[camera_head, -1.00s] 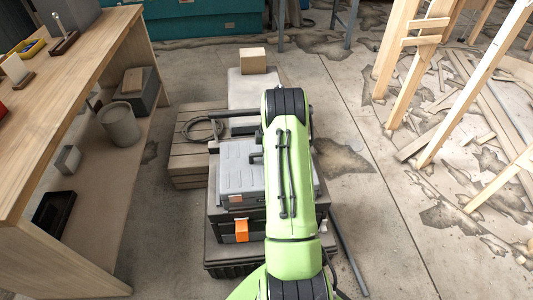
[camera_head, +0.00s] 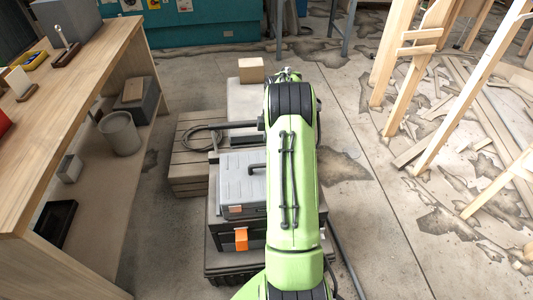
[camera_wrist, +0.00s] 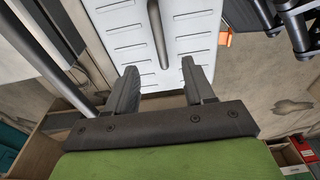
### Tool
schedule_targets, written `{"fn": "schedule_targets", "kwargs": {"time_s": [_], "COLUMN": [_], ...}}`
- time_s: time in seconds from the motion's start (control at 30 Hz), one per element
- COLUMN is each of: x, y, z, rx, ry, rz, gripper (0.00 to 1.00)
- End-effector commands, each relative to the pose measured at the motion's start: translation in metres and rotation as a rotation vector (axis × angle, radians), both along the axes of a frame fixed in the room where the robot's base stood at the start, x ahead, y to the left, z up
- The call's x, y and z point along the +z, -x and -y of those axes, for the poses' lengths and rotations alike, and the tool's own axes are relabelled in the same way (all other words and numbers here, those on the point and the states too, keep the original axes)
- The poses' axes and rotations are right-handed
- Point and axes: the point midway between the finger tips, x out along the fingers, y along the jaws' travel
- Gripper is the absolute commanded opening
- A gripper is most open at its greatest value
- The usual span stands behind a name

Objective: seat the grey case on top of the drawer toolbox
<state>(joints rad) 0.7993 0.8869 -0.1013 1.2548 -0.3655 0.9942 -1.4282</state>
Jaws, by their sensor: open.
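The grey case (camera_head: 240,178) lies flat over the dark drawer toolbox (camera_head: 225,233), which shows an orange latch at its front. I cannot tell whether the case sits fully flush on it. My arm hides the right part of both in the head view. In the wrist view the ribbed grey case (camera_wrist: 110,35) fills the upper middle, with its dark handle (camera_wrist: 157,25) running toward the jaws. My gripper (camera_wrist: 159,68) is open, its two fingers apart on either side of the handle's line. I cannot tell how far the fingers are above the handle.
A wooden crate (camera_head: 186,180) with a coiled hose stands left of the stack. A cardboard box (camera_head: 250,70) sits on a pale block behind. A wooden bench (camera_head: 110,45) is at left, and timber frames (camera_head: 410,75) stand at right. The floor between is mostly clear.

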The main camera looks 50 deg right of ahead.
Motion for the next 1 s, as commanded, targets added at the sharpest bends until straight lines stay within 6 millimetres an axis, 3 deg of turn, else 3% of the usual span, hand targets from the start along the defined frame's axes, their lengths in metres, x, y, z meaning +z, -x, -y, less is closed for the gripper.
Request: {"fn": "schedule_targets", "kwargs": {"time_s": [0.03,0.2,0.9,1.0], "x": [0.016,0.041,0.044,0.057], "y": [0.001,0.003,0.003,-0.001], "z": [0.002,0.004,0.004,-0.004], "rx": [0.001,-0.001,0.000,-0.012], "ry": [0.001,0.000,-0.001,0.006], "rz": [0.003,0.001,0.001,0.007], "gripper": [0.53,0.53,0.53,0.53]}}
